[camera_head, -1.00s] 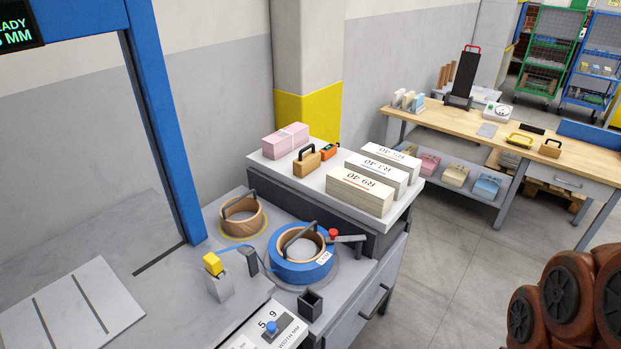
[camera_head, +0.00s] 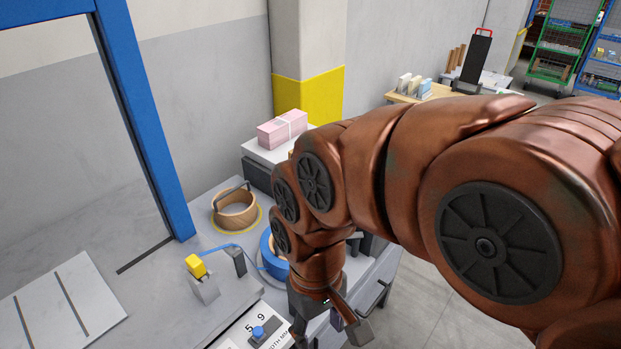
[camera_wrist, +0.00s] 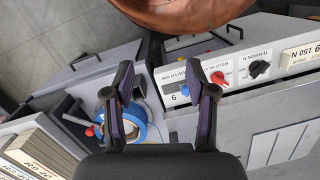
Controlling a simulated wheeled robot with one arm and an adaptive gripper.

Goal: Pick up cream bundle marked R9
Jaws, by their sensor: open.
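The cream bundle marked R9 (camera_wrist: 38,158) shows at the lower left of the wrist view, cut by the frame edge, with another labelled bundle (camera_wrist: 12,173) beside it. In the head view, my arm hides these bundles. My gripper (camera_wrist: 160,78) is open and empty, its two dark fingers spread. In the head view the gripper (camera_head: 330,318) points down over the front of the machine bench, away from the bundle. In the wrist view the bundle lies to the left of and below the fingers.
A blue strap roll (camera_wrist: 130,124) lies between the fingers and the bundles in the wrist view. A control panel with knobs (camera_wrist: 220,78) is near the fingers. A pink bundle (camera_head: 282,130), a tan roll (camera_head: 236,208) and a blue frame (camera_head: 145,110) stand around the bench.

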